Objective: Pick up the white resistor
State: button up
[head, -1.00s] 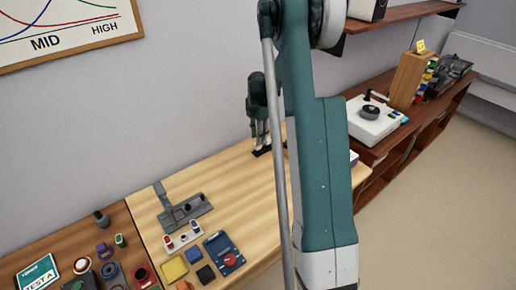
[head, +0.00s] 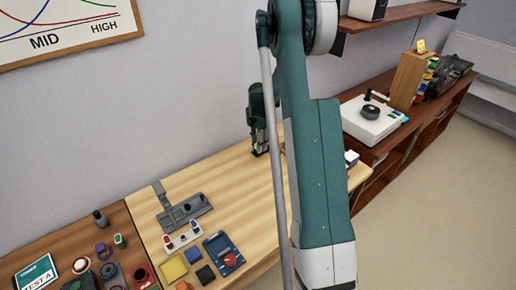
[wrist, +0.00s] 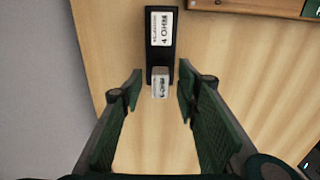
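No contact shows. In the head view my gripper (head: 260,148) points down low over the back of the wooden table, and the resistor cannot be made out there.
A turntable (head: 370,120) stands on the right shelf. The wall is close behind.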

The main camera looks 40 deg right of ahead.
dwell(0.5)
jog(key=c, duration=1)
jog(key=shift+r, duration=0.1)
jog(key=shift+r+p, duration=0.5)
jog(key=shift+r, duration=4.45)
